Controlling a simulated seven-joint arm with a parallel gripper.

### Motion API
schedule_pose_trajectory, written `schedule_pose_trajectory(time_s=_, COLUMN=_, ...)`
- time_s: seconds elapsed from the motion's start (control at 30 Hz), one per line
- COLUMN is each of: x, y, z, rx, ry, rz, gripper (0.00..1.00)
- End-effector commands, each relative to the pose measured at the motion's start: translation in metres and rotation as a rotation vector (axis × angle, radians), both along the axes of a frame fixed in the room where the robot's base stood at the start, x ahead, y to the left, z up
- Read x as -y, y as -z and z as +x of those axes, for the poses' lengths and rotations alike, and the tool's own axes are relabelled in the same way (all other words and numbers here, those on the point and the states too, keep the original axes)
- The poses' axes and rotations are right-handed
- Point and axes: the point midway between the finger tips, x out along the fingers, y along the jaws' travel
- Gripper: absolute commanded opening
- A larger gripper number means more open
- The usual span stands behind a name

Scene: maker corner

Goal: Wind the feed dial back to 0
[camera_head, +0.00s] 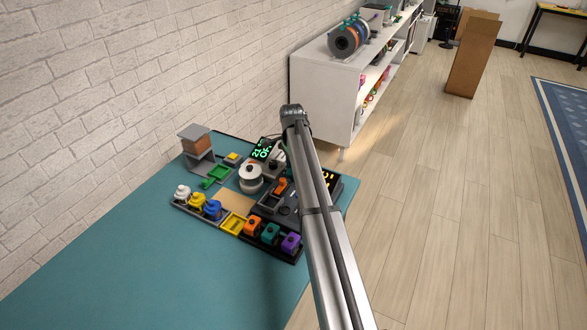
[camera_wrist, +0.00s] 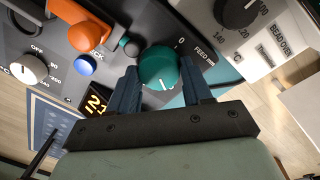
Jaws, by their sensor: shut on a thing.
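The feed dial (camera_wrist: 159,68) is a round teal knob on a dark panel in the wrist view. "FEED mm" and a 0 are printed at its upper right. A pale mark on the knob points down toward my gripper, away from the 0. My gripper (camera_wrist: 160,82) is shut on the dial, one dark blue finger on each side. In the head view my arm covers most of this area and the dial cannot be made out.
Close by are a blue button (camera_wrist: 85,65), an orange lever (camera_wrist: 80,22), a lit display (camera_wrist: 95,103), a white dial (camera_wrist: 28,68) and a black knob (camera_wrist: 236,10). In the head view several coloured items (camera_head: 270,233) crowd the teal bench (camera_head: 120,245); its near left is clear.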

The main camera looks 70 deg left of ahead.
Motion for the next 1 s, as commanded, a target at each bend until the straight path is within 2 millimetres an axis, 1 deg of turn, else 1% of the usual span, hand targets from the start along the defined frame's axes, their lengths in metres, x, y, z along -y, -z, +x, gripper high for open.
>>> schedule_pose_trajectory(time_s=0.27, x=0.0002, y=-0.0001, z=-0.0001, rx=0.0, ry=-0.021, rz=-0.001, gripper=0.19)
schedule_pose_trajectory(time_s=0.47, x=0.0001, y=-0.0001, z=-0.0004, rx=0.001, ry=-0.104, rz=-0.001, gripper=0.19)
schedule_pose_trajectory(time_s=0.67, x=0.0002, y=-0.0001, z=-0.0009, rx=0.001, ry=-0.262, rz=-0.001, gripper=0.19)
schedule_pose_trajectory(time_s=1.0, x=0.0, y=-0.0001, z=-0.0019, rx=0.0, ry=-0.585, rz=0.0, gripper=0.19)
